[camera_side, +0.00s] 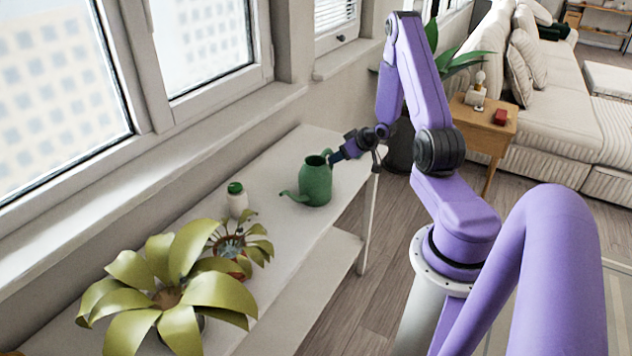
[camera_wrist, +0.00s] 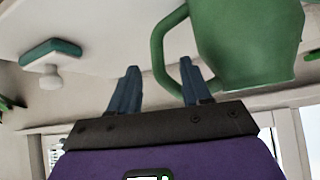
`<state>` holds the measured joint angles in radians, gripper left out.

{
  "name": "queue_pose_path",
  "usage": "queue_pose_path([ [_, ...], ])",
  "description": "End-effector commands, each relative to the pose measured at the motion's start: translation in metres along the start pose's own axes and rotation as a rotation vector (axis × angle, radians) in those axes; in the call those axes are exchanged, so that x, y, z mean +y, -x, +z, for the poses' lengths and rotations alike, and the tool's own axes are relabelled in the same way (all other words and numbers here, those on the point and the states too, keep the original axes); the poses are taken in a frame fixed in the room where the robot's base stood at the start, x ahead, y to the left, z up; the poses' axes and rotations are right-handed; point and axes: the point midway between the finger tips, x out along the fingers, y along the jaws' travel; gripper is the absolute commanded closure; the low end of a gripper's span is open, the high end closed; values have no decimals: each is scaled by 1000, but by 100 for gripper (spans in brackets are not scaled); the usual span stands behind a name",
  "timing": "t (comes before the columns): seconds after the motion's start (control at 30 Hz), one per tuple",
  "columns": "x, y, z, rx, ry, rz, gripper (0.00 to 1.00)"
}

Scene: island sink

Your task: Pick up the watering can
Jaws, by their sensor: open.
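The green watering can (camera_side: 315,183) stands upright on the white shelf top, its spout pointing left. In the wrist view the can body (camera_wrist: 250,45) fills the upper right, with its looped handle (camera_wrist: 158,55) on the left side. My gripper (camera_side: 336,157) is at the can's right side, by the handle. In the wrist view my gripper (camera_wrist: 160,78) is open, and the outer part of the handle shows between its two fingers. The right finger overlaps the handle loop in the picture. I cannot tell whether either finger touches it.
Two leafy plants, one large (camera_side: 170,285) and one small (camera_side: 238,245), are nearer the camera. The window wall runs behind the shelf (camera_side: 285,240). A wooden side table (camera_side: 485,125) stands at the right.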

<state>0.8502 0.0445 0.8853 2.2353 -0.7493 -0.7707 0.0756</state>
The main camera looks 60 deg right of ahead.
Motion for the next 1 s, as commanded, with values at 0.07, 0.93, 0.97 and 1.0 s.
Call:
queue_pose_path([
  [0.07, 0, -5, 0, 0, 0, 0, 52],
  [0.93, 1, -59, 3, 0, -1, 0, 68],
  [0.97, 1, -59, 3, 0, -1, 0, 78],
  [1.0, 1, -59, 3, 0, -1, 0, 91],
])
